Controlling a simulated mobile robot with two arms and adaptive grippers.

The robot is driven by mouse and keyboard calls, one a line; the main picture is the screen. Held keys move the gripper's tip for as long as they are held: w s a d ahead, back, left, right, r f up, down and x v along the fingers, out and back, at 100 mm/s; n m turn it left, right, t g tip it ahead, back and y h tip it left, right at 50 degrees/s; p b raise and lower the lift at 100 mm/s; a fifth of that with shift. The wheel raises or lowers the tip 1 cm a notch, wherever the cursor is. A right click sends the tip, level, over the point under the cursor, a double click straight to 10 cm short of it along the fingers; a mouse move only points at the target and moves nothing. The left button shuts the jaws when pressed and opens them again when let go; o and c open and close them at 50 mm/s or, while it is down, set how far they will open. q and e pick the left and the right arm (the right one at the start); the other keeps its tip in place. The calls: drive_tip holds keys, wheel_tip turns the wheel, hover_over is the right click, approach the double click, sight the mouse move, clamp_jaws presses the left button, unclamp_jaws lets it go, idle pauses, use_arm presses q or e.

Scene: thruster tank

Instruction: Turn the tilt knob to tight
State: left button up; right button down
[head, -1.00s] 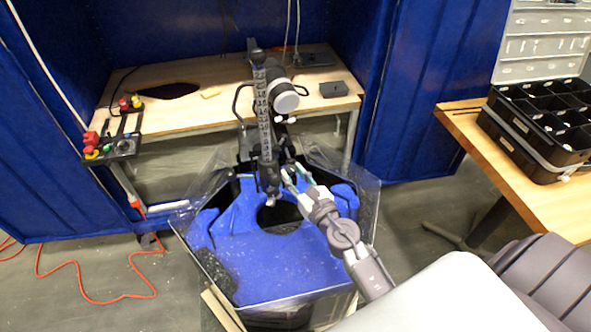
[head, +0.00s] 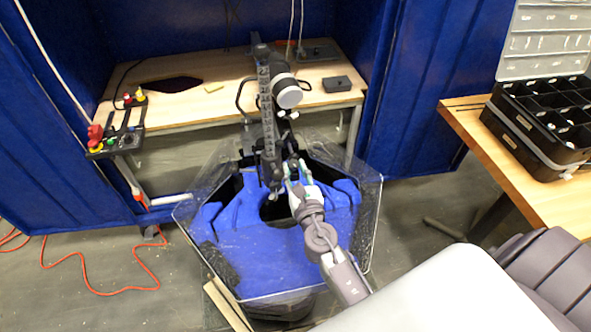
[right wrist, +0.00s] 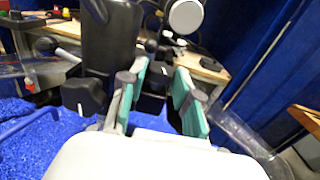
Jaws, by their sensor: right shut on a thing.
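The thruster (head: 267,125), a tall dark column with a scale strip, stands upright at the back of the tank (head: 270,245) with the blue insert. My right gripper (head: 296,176) is at the lower right side of the thruster. In the right wrist view, its green-padded fingers (right wrist: 160,76) are on either side of a dark part, which I take for the tilt knob (right wrist: 156,82). The fingers and shadow hide most of it, and its turn position cannot be read. Another black knob-like part (right wrist: 84,96) is left of the fingers. My left gripper is not in view.
A wooden workbench (head: 210,112) stands behind the tank, with a switch box (head: 118,142) at its left end. A black compartment case (head: 545,125) is on the right table (head: 500,178). Clear tank walls surround the insert. An orange cable (head: 90,285) lies on the floor.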

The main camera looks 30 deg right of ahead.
idle(0.5)
drive_tip(key=c, duration=0.8)
unclamp_jaws()
drive_tip(key=shift+v, duration=4)
